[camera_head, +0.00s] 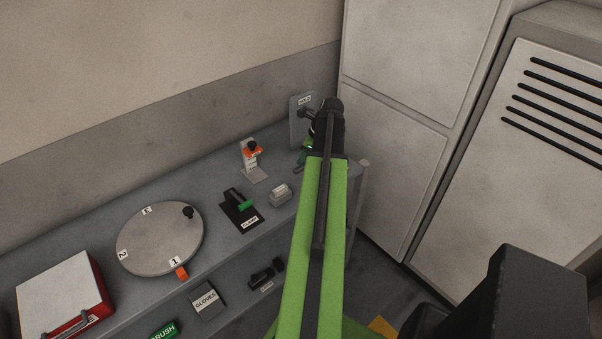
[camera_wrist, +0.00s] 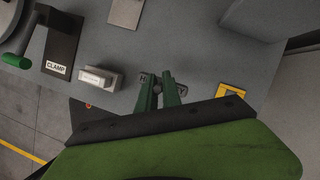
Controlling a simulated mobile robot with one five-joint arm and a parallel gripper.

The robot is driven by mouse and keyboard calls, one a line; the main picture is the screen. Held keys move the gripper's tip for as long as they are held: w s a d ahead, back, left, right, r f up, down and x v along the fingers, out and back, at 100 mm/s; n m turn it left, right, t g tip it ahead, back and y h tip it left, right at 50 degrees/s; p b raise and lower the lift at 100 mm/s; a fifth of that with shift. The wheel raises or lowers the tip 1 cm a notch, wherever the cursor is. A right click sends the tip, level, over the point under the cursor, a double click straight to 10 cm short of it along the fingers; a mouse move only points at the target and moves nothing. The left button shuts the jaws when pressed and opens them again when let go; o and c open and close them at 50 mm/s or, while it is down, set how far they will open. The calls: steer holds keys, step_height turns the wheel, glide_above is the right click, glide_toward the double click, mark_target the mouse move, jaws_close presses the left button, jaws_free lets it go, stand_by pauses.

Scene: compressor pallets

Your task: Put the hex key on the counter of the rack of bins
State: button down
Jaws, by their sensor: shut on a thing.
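My gripper (camera_wrist: 159,82) shows in the wrist view with its two green fingers close together over the grey counter. In the head view my gripper (camera_head: 301,160) is low at the right end of the counter (camera_head: 222,236), partly hidden by my arm. No rack of bins shows in either view.
Left of my gripper are a pale grey block (camera_wrist: 98,78) and the CLAMP fixture (camera_head: 240,207). Behind stand an orange-topped post (camera_head: 252,160) and the HOLD panel (camera_head: 296,125). A round numbered plate (camera_head: 158,240) lies farther left. Tall cabinets (camera_head: 395,160) close off the right.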

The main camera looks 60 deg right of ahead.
steer(key=b+x, duration=0.3)
steer(key=s+b+x, duration=0.1)
steer(key=x, duration=0.1)
steer(key=shift+d+f, duration=0.2)
steer(key=shift+d, duration=0.1)
steer(key=c, duration=1.5)
jaws_free()
steer(key=shift+r, duration=0.1)
steer(key=shift+r, duration=0.1)
steer(key=shift+r, duration=0.25)
steer(key=p+v, duration=1.1)
steer(key=shift+s+r, duration=0.25)
steer(key=shift+r, duration=0.05)
